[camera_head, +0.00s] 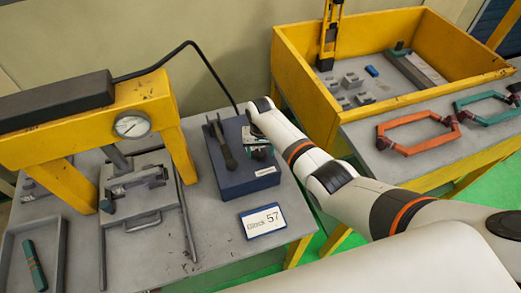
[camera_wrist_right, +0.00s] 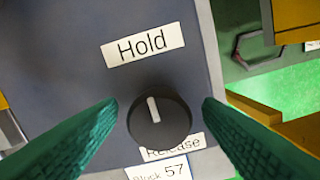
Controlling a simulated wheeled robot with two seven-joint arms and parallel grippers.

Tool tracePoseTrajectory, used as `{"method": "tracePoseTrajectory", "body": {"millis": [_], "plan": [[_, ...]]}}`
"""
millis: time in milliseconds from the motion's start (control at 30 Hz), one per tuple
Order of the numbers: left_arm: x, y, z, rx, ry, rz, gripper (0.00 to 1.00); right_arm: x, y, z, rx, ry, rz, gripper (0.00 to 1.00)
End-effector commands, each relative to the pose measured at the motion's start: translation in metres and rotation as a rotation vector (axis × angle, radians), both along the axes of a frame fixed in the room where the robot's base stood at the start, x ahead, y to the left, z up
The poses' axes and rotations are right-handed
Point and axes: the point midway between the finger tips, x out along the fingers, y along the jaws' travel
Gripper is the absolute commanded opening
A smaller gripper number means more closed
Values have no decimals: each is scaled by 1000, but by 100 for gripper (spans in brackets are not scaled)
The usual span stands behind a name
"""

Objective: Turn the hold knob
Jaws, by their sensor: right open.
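The hold knob (camera_wrist_right: 160,122) is a round black dial with a white pointer line. In the right wrist view it sits on a dark blue-grey box (camera_wrist_right: 75,80), between a "Hold" label (camera_wrist_right: 143,46) above and a partly covered "Release" label (camera_wrist_right: 178,146) below. Its pointer points up toward "Hold", tilted slightly left. My right gripper (camera_wrist_right: 160,118) is open, with its green fingers on either side of the knob and a gap showing on both sides. In the head view, my right gripper (camera_head: 258,150) is over the blue box (camera_head: 232,178) and hides the knob. My left gripper is out of view.
A black lever (camera_head: 220,142) stands on the box, left of my right gripper. A yellow press (camera_head: 85,125) with a dial gauge stands left. A yellow-walled bin (camera_head: 300,85) stands right, behind my arm.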

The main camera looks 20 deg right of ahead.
Motion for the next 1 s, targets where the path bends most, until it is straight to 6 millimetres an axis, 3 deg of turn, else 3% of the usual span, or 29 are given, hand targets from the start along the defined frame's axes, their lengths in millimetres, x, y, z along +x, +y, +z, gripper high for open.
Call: {"method": "tracePoseTrajectory", "body": {"millis": [267,367,700,1000], "plan": [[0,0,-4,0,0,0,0,0,1,9,2,-1,1,60],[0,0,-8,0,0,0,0,0,0,22,1,-3,2,60],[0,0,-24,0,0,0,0,0,0,94,0,-4,0,60],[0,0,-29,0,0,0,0,-1,0,120,0,0,-1,60]]}}
